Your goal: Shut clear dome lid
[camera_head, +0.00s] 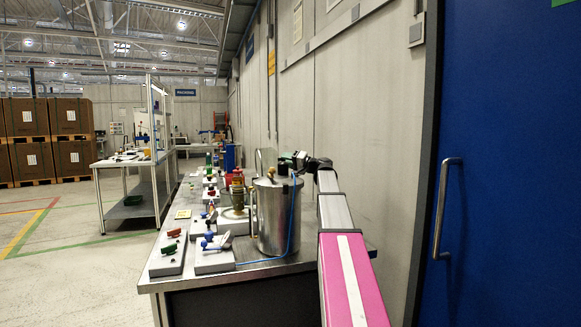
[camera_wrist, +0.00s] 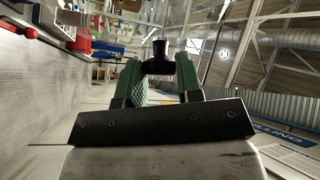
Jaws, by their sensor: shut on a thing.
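The clear dome lid (camera_head: 263,161) seems to be the pale see-through shape standing up behind the metal drum (camera_head: 275,215) in the head view. Its outline is faint, and I cannot tell its exact angle. My gripper (camera_head: 289,159) is beside it on the right, above and behind the drum. In the wrist view, the green fingers of my gripper (camera_wrist: 160,68) are shut on a small black knob (camera_wrist: 160,50). The knob looks like the lid's handle, but the clear shell around it is not distinct in the wrist view.
The steel workbench (camera_head: 155,284) holds a red-handled fixture (camera_head: 168,246), a blue-handled fixture (camera_head: 214,242) and a brass fitting (camera_head: 238,187). A blue hose (camera_head: 292,225) runs down beside the drum. The wall (camera_head: 355,120) is close on the right. Open floor lies left of the bench.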

